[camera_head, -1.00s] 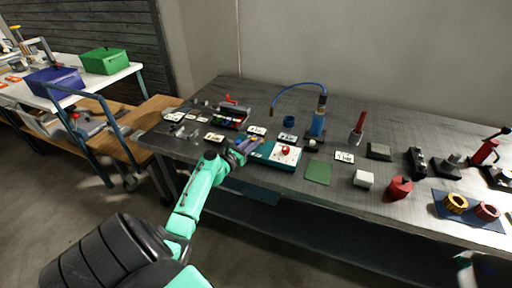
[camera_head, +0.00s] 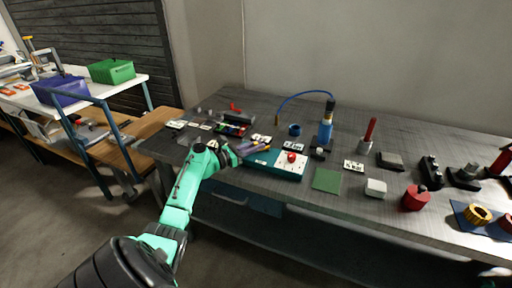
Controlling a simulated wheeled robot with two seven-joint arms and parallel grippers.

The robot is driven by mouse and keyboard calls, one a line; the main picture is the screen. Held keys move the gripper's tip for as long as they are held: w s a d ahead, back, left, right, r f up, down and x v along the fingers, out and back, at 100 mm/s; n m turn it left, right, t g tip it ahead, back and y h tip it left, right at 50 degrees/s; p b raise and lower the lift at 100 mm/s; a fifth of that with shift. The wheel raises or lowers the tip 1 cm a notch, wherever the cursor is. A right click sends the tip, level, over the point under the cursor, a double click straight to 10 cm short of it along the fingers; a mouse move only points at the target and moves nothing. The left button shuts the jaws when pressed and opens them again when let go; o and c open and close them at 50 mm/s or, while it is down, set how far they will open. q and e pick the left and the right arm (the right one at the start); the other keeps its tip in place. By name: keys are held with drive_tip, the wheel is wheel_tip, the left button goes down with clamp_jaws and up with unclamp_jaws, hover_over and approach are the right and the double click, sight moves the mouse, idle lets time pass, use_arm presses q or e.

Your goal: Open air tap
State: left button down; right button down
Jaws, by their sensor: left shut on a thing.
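A blue upright cylinder (camera_head: 325,132) with a dark top stands toward the back middle of the workbench. A blue hose (camera_head: 300,94) arches from its top down to the left. A small dark fitting (camera_head: 318,153) is at its foot; I cannot tell which part is the tap. My left gripper (camera_head: 234,155) is at the bench's front edge, left of the teal and white box. It is shut on what looks like a slim purple and yellowish thing (camera_head: 254,147), partly hidden by the fingers. My right gripper is not in view.
A teal and white box (camera_head: 262,158) with a red button (camera_head: 291,157) lies between my left gripper and the cylinder. A green mat (camera_head: 327,180), a white block (camera_head: 376,187) and a red canister (camera_head: 415,198) lie to the right.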

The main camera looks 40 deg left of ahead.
use_arm(q)
drive_tip(key=c, duration=0.8)
unclamp_jaws()
drive_tip(key=shift+w+f, duration=0.1)
drive_tip(key=v, duration=1.4)
drive_tip(key=shift+s+a, duration=0.1)
drive_tip(key=shift+s, duration=0.2)
